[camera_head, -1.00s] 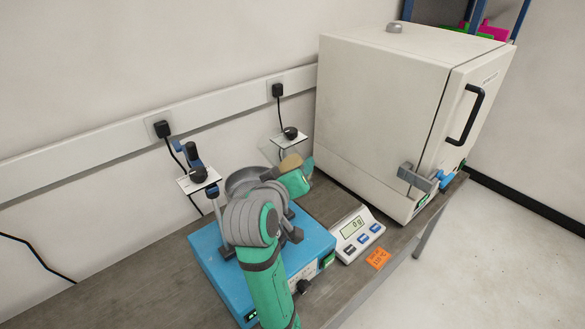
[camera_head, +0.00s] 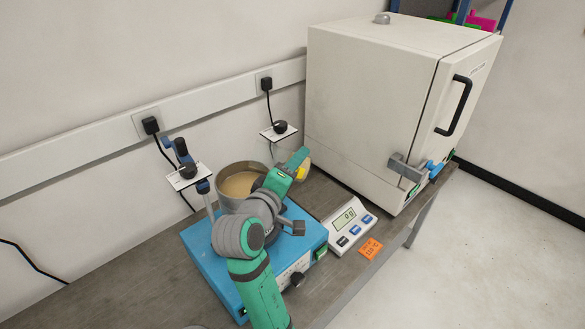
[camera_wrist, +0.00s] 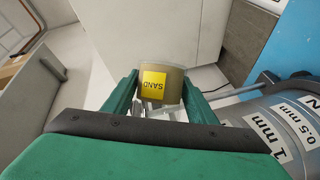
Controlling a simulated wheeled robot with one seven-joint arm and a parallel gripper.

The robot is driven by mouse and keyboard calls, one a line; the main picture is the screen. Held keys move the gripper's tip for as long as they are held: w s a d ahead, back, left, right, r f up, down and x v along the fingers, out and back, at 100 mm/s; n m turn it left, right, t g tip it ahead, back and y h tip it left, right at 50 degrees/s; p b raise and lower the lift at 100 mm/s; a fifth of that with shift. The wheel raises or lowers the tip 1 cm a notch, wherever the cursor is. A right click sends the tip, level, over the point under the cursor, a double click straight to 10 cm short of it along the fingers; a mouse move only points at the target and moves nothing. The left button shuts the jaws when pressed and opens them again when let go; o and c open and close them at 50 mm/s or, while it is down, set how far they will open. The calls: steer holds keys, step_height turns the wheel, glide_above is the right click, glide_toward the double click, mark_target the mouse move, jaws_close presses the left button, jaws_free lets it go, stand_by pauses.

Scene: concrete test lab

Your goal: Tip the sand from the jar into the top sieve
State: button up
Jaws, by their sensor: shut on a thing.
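The top sieve (camera_head: 220,190) is a round metal pan on the sieve stack above the blue shaker base (camera_head: 203,258). A level tan layer of sand (camera_head: 240,184) shows inside it. My gripper (camera_wrist: 158,108) is shut on the jar (camera_wrist: 180,87), which has a yellow SAND label that reads upside down in the wrist view. Part of the jar is tan and part is clear; how much sand it holds I cannot tell. In the head view the jar (camera_head: 304,168) is just right of the sieve, partly behind my gripper (camera_head: 291,168). The stack's labelled side (camera_wrist: 290,130) shows in the wrist view.
A balance (camera_head: 348,224) and an orange label (camera_head: 370,248) are right of the shaker. A large white oven (camera_head: 375,110) stands behind them. Clamp posts with a knob (camera_head: 188,170) rise at the sieve's left. The bench's left end (camera_head: 90,292) is clear.

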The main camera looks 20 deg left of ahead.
steer(key=shift+r+n+t, duration=0.45)
steer(key=shift+n+t, duration=0.05)
steer(key=shift+n, duration=0.5)
steer(key=shift+s+a+r+n+t, duration=0.1)
steer(key=shift+a+r+n+t, duration=0.25)
steer(key=shift+r+n, duration=0.45)
steer(key=shift+f+n, duration=0.15)
steer(key=shift+n, duration=0.15)
steer(key=shift+d+f, duration=0.1)
